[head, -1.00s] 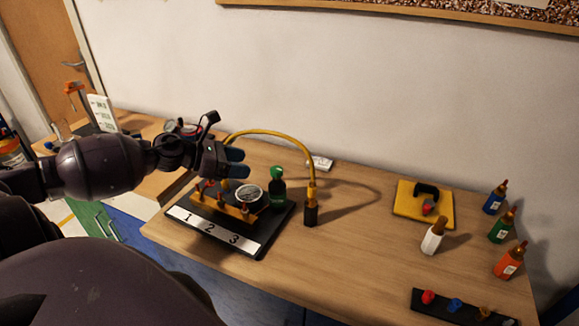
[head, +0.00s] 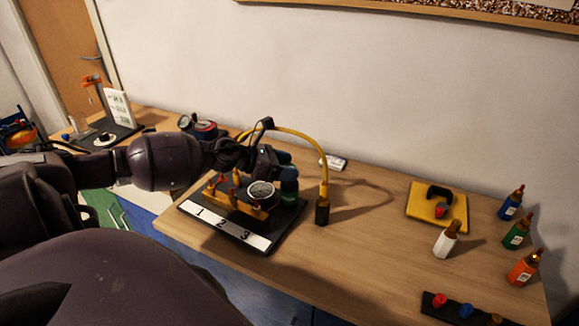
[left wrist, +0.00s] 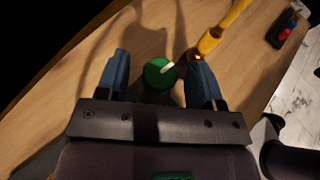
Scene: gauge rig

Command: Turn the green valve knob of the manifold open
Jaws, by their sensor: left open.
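The green valve knob (left wrist: 160,73), round with a white pointer mark, shows between the open fingers of my left gripper (left wrist: 159,82) in the left wrist view. The fingers stand one on each side, with a gap to the knob. In the head view my left gripper (head: 283,164) covers the knob's top; part of its dark green body (head: 289,190) shows below. The manifold (head: 238,204) is yellow with small red levers and a round white gauge (head: 261,190), on a black base (head: 286,228) with a plate marked 1, 2, 3. My right gripper is not in view.
Small bottles (head: 523,267) and a yellow pad (head: 422,213) stand at the right. The table between is clear.

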